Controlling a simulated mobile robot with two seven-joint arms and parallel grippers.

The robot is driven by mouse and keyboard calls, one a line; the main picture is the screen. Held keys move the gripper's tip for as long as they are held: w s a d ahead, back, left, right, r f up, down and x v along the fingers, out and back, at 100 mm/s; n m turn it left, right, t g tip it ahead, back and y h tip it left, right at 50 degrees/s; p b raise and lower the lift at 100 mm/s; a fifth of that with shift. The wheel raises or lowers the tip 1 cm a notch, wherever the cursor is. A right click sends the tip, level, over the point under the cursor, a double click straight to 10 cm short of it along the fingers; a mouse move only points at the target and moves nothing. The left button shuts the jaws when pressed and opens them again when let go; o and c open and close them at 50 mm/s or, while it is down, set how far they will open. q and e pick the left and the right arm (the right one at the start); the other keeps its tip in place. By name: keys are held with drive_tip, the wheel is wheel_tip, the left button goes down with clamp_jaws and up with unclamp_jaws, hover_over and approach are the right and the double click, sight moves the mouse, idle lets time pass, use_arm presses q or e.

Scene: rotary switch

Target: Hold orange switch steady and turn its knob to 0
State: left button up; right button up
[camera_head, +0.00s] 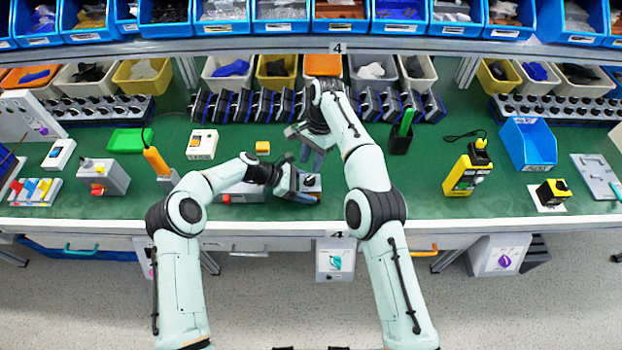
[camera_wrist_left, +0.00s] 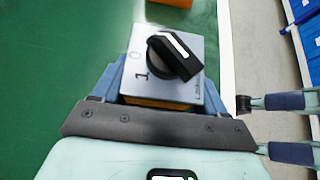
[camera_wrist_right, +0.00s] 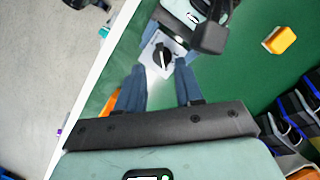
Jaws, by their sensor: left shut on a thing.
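The switch (camera_head: 309,182) has a grey faceplate, a black knob and a strip of orange base showing in the left wrist view (camera_wrist_left: 190,90). The marks 0 and 1 stand beside the knob (camera_wrist_left: 174,56); the knob sits at a slant with a white line on it. My left gripper (camera_head: 306,190) is shut on the switch body, its fingers at two sides of it. My right gripper (camera_head: 311,154) is open and empty, just behind and above the switch. In the right wrist view, the switch (camera_wrist_right: 164,55) appears beyond and between the open fingers (camera_wrist_right: 158,82).
A small orange block (camera_head: 263,147) lies behind the switch. A white box with buttons (camera_head: 202,144) stands to the left. A yellow device (camera_head: 466,172) and a blue bin (camera_head: 527,143) are at the right.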

sight(311, 177)
drive_tip(key=shift+f, duration=3.7)
clamp_jaws()
